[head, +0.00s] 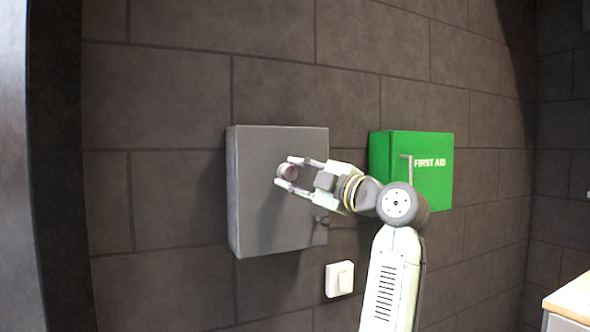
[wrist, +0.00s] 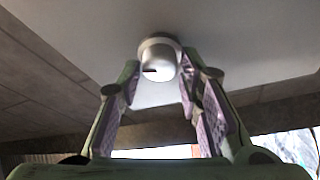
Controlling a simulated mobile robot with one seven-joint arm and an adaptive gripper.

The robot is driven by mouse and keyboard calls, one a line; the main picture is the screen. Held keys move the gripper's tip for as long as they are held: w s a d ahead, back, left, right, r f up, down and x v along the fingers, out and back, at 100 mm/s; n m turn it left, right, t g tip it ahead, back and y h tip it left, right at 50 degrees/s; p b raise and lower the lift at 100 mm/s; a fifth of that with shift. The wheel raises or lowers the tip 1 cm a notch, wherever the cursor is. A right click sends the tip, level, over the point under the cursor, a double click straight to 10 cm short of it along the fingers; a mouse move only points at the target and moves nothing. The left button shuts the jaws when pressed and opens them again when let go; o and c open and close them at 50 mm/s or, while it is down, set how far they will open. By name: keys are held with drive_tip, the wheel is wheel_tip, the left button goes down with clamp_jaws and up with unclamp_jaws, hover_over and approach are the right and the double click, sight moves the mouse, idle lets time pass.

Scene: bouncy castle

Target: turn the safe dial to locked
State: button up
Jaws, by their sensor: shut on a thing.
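The safe (head: 262,220) is a grey box on the dark wall in the head view. Its round dial (head: 287,172) stands out from the front face. In the wrist view the dial (wrist: 158,62) is a pale cylinder with a short dark mark on its lower left. My gripper (head: 286,174) reaches in from the right, with one fingertip above the dial and one below it. The gripper is shut on the dial. In the wrist view the two fingers flank it. I cannot read any locked or unlocked label.
A small dark knob (head: 321,220) sits at the safe's right edge, below my gripper. A green first aid box (head: 432,178) hangs to the right, behind my arm. A white switch (head: 339,279) is on the wall below. A counter corner (head: 572,300) shows at lower right.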

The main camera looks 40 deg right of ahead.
drive_tip(key=shift+r+n+g+p, duration=0.1)
drive_tip(key=shift+n+g+p, duration=0.9)
drive_tip(key=shift+n, duration=1.3)
drive_tip(key=o, duration=1.1)
drive_tip(key=shift+c, duration=0.2)
drive_tip(key=s+d, duration=0.2)
drive_tip(key=s, duration=0.9)
drive_tip(key=shift+s, duration=0.4)
